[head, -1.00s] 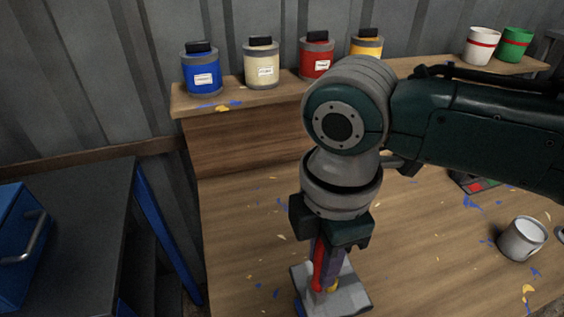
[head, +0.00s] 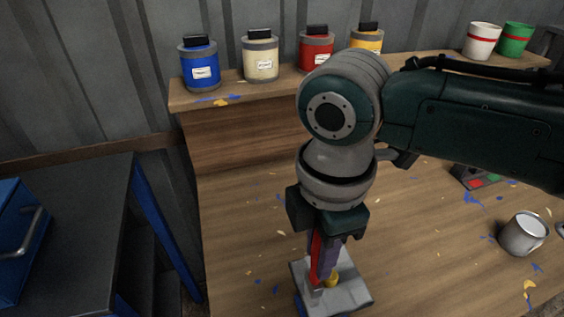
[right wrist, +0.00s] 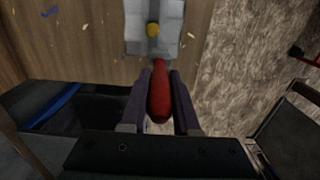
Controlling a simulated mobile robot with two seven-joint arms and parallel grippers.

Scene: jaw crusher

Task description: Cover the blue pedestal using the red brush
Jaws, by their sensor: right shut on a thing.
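The red brush (head: 316,256) is held upright in my right gripper (head: 323,262), which is shut on its handle. In the right wrist view, the red handle (right wrist: 159,95) lies between the two purple-grey fingers (right wrist: 160,76). The brush's lower end is over a pale grey slab (head: 350,290) on the table; I cannot tell if it touches. A small yellow piece (head: 332,279) is on the slab beside the brush. A strip of blue (head: 299,304) shows at the slab's lower left edge; I cannot tell if this is the blue pedestal. My left gripper is out of view.
Blue (head: 200,68), cream (head: 261,60), red (head: 317,50) and yellow (head: 366,41) jars stand on the raised back shelf. White (head: 482,42) and green (head: 515,41) cups stand right. A metal mug (head: 523,235) is at the right.

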